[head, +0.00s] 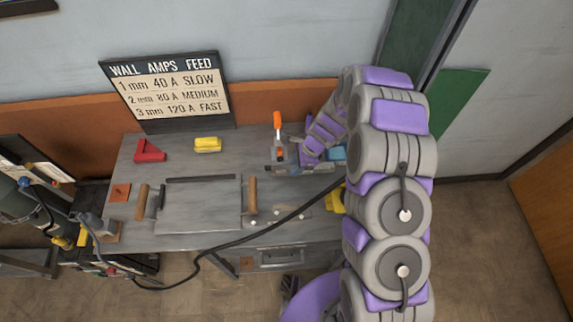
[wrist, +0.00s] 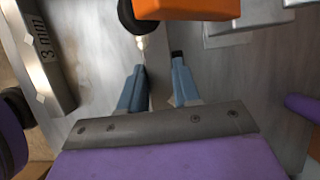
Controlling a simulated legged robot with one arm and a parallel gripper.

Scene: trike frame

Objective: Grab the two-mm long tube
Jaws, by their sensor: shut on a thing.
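In the wrist view, my gripper (wrist: 158,80) has its two blue-grey fingers on either side of a narrow grey metal piece (wrist: 158,92), shut on it. No label shows on this piece, so I cannot read whether it is the two-mm long tube. In the head view, my gripper is low over the right part of the grey workbench (head: 200,232), beside the orange-handled clamp (head: 277,122). My arm hides most of that spot.
An orange part with a dark, pale-tipped piece (wrist: 142,30) is just ahead of my fingertips. A red angle piece (head: 149,151), a yellow block (head: 207,144) and wooden-handled tools (head: 252,195) lie on the bench. A black cable (head: 240,230) crosses its front. A sign (head: 170,92) stands behind.

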